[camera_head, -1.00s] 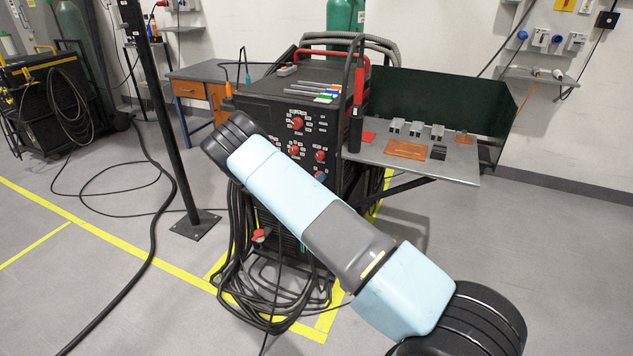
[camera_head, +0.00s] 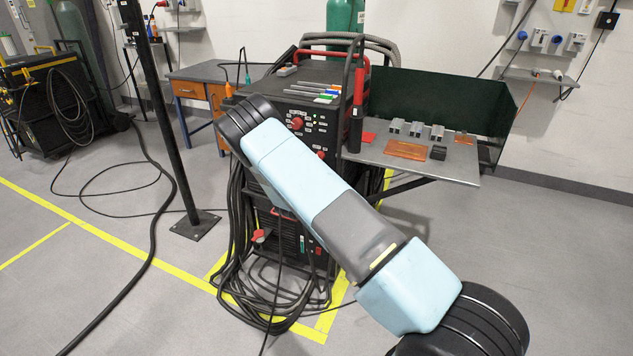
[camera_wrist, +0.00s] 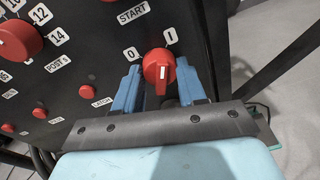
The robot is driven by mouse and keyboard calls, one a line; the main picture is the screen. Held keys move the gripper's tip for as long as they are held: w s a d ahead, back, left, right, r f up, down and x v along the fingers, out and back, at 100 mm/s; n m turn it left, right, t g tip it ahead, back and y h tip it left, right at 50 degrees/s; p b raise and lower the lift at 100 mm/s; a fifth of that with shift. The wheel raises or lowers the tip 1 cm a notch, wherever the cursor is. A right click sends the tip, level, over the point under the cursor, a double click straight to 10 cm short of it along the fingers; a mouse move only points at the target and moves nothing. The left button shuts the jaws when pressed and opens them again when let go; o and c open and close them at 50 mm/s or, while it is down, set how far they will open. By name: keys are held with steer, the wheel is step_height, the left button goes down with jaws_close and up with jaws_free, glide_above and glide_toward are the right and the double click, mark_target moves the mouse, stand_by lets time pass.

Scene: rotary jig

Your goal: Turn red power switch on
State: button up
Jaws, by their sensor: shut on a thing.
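The red power switch (camera_wrist: 157,66) is a round knob between the labels 0 and I on the dark panel in the wrist view. A white mark shows on its lower right part; I cannot tell which label it stands for. My gripper (camera_wrist: 159,72) has one blue finger on each side of the knob and is shut on it. In the head view my arm hides the gripper and the switch. The black welding machine (camera_head: 262,100) carrying the panel stands in the middle there.
A larger red dial (camera_wrist: 18,40) and several small red buttons sit left of the switch. A grey side shelf (camera_head: 455,165) with metal pieces juts from the machine. A black post (camera_head: 165,120) stands to the left. Coiled cables hang at the machine's front.

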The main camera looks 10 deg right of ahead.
steer(key=shift+s+f+m+y, duration=0.15)
steer(key=shift+m+y, duration=0.15)
steer(key=shift+m, duration=1.4)
steer(key=o, duration=1.1)
steer(key=shift+c, duration=0.2)
steer(key=v, duration=1.3)
steer(key=shift+s+a, duration=0.2)
steer(key=shift+s, duration=0.05)
steer(key=shift+f, duration=0.1)
